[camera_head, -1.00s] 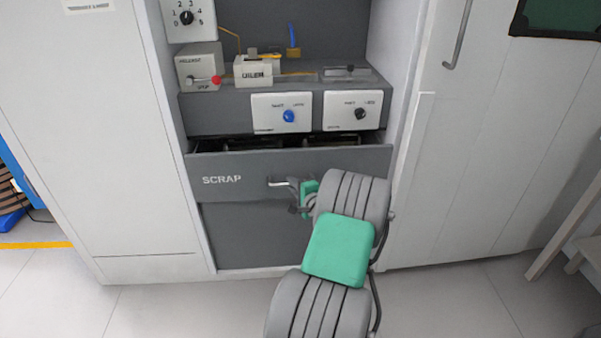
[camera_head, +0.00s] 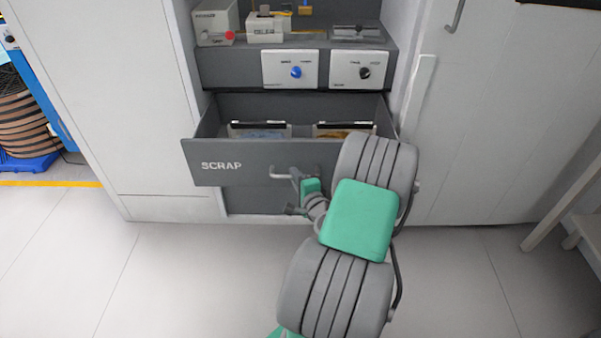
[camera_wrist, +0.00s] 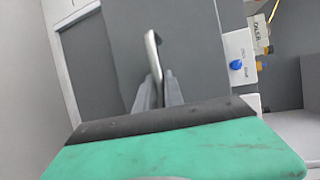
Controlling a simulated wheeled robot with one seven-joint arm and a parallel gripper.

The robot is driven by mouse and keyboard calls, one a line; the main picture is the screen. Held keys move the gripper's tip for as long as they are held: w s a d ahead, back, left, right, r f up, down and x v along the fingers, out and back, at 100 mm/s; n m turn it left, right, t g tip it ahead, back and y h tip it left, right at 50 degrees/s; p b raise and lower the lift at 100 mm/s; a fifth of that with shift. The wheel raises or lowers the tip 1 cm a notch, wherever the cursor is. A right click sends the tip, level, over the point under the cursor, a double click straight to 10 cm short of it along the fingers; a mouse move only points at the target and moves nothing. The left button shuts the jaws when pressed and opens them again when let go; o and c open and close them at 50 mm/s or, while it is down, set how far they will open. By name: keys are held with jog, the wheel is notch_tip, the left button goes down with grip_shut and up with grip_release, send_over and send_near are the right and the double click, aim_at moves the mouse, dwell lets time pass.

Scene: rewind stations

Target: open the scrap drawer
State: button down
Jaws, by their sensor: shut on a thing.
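The scrap drawer (camera_head: 235,175) is a dark grey drawer with SCRAP lettered on its front. In the head view it stands well out of the cabinet, and its inside shows. Two bins, one with bluish (camera_head: 260,131) and one with brown contents (camera_head: 344,130), sit inside. The metal bar handle (camera_head: 284,177) is on the drawer front. My gripper (camera_head: 299,186) is at the handle, shut on it; my arm hides part of the drawer's right side. In the wrist view the handle (camera_wrist: 152,52) runs between the two fingers of my gripper (camera_wrist: 160,88).
Above the drawer are a panel with a blue knob (camera_head: 296,72) and a panel with a black knob (camera_head: 365,72). A white cabinet door with a handle (camera_head: 455,14) stands at the right. The floor (camera_head: 180,270) in front is clear at the left.

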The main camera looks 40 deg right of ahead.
jog(key=shift+s, duration=0.1)
jog(key=c, duration=1.5)
grip_release()
jog(key=shift+o, duration=0.2)
jog(key=v, duration=0.7)
jog(key=shift+s+a+p, duration=0.15)
jog(key=shift+s+p, duration=0.2)
jog(key=shift+p, duration=0.1)
jog(key=shift+r, duration=0.1)
